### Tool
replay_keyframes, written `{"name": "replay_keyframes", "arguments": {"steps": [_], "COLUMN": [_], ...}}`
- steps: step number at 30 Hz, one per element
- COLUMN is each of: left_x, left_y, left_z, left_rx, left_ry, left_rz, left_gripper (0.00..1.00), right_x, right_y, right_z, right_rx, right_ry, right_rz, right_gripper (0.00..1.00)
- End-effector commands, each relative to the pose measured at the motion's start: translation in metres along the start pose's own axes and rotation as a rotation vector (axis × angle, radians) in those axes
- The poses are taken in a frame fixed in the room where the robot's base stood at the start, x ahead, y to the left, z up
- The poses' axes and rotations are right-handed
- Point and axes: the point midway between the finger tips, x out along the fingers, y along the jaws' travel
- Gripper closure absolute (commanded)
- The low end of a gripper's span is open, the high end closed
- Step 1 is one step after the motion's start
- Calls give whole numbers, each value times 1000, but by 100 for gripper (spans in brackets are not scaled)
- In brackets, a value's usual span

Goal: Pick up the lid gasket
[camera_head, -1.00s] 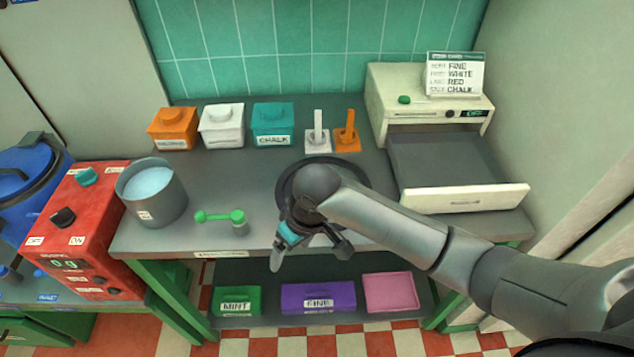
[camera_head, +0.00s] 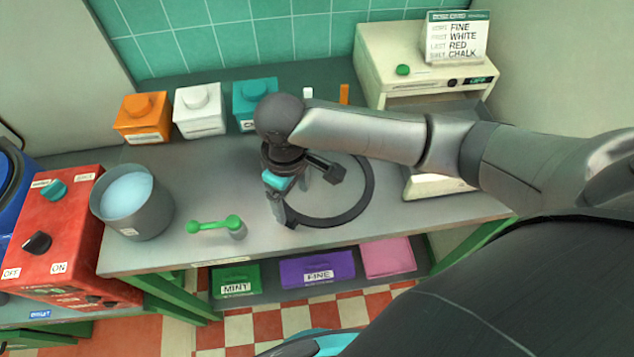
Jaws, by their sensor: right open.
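The lid gasket looks to be the large, flat black ring (camera_head: 352,212) lying on the grey worktop (camera_head: 190,170). My right arm passes above its far side and hides part of it. My right gripper (camera_head: 293,205) is open and points down at the ring's left edge. One fingertip shows at the ring's front-left rim. I cannot tell whether it touches the ring. My left gripper is not in view.
Left of the ring stand a green-handled tool (camera_head: 215,226) and a grey pot (camera_head: 134,205) of pale blue contents. Orange (camera_head: 143,120), white (camera_head: 198,112) and teal (camera_head: 250,100) boxes line the back. A cream machine (camera_head: 420,55) stands at the back right. Worktop in front is clear.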

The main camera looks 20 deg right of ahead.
Motion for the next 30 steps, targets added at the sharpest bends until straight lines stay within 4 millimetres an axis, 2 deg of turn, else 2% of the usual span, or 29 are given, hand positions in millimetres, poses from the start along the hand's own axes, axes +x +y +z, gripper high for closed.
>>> {"name": "replay_keyframes", "arguments": {"steps": [1,3,11,19,28,30], "left_x": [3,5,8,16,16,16], "left_y": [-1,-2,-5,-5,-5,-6], "left_z": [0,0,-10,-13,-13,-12], "left_rx": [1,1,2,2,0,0], "left_ry": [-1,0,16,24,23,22], "left_rz": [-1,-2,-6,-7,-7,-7], "left_gripper": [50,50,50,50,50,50], "right_x": [12,21,39,78,82,82], "right_y": [0,0,0,2,2,2], "right_z": [1,0,0,2,1,1], "right_rx": [0,-1,0,-1,-2,-2], "right_ry": [-3,-2,0,0,2,2], "right_rz": [0,-1,0,1,1,1], "right_gripper": [12,12,12,12,12,19]}}
